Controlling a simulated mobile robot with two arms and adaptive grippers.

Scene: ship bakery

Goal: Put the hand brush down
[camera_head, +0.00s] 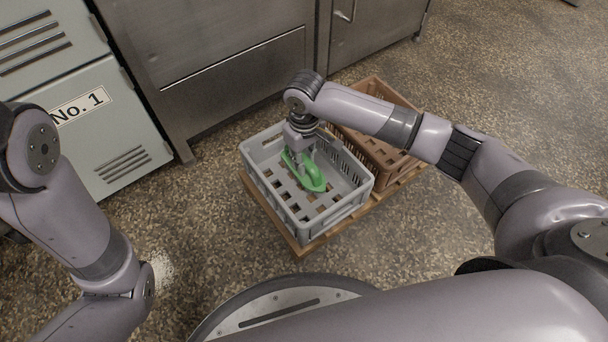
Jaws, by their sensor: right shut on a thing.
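The green hand brush (314,180) is inside the grey crate (318,227), near its middle. My right gripper (302,162) reaches down into the crate from above and is shut on the hand brush. The gripper covers part of the brush, and I cannot tell whether the brush touches the crate floor. My left arm comes in at the left edge, but its gripper is out of the picture.
The grey crate stands on a wooden pallet (301,247) beside a brown crate (378,158). Metal cabinets (215,62) and a pale locker marked No. 1 (105,130) stand behind and to the left. The speckled floor is clear on the right.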

